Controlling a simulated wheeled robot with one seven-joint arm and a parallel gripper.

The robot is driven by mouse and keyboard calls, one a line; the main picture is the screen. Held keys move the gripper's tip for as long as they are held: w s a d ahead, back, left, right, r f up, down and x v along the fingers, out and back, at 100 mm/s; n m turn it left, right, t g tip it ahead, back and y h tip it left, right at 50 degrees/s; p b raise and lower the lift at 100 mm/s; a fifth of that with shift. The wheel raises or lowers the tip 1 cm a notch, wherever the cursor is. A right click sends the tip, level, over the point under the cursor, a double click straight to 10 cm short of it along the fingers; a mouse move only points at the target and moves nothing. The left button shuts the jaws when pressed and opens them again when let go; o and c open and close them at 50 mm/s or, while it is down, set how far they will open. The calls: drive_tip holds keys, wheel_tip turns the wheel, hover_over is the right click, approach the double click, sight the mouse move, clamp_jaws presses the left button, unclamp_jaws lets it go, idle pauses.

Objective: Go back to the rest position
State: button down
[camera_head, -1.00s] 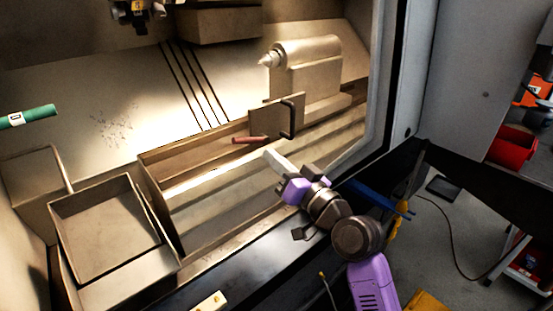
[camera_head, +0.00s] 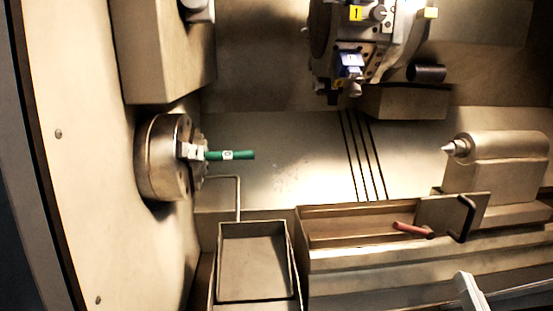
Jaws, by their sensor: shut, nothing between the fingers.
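Only the pale front end of my gripper (camera_head: 470,288) shows, at the bottom right edge of the head view. It is shut and holds nothing. It appears in front of the pale ledge below the tailstock, to the right of the tray. The rest of my arm is outside the picture.
A chuck (camera_head: 166,158) on the left wall holds a green bar (camera_head: 231,155). A red bar (camera_head: 412,229) lies in the long tray (camera_head: 340,211) by an upright handled plate (camera_head: 453,215). A tailstock (camera_head: 497,160) stands right, a tool turret (camera_head: 365,40) hangs above, and a square bin (camera_head: 254,302) sits below.

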drive_tip(key=s+a+f+n+g+y+p, duration=0.1)
drive_tip(key=s+a, duration=0.4)
drive_tip(key=s, duration=0.6)
drive_tip(key=s+a+f+n+g+y+p, duration=0.2)
drive_tip(key=s+a+p, duration=0.3)
drive_tip(key=s, duration=0.6)
drive_tip(key=s+a+f+n+g+y+p, duration=0.1)
drive_tip(key=s+a, duration=0.4)
drive_tip(key=s, duration=0.6)
drive_tip(key=shift+a+f+n+g+y+p, duration=0.15)
drive_tip(key=shift+f+n+g+y+p, duration=0.2)
drive_tip(key=shift+n+g+p, duration=0.6)
drive_tip(key=shift+t, duration=0.25)
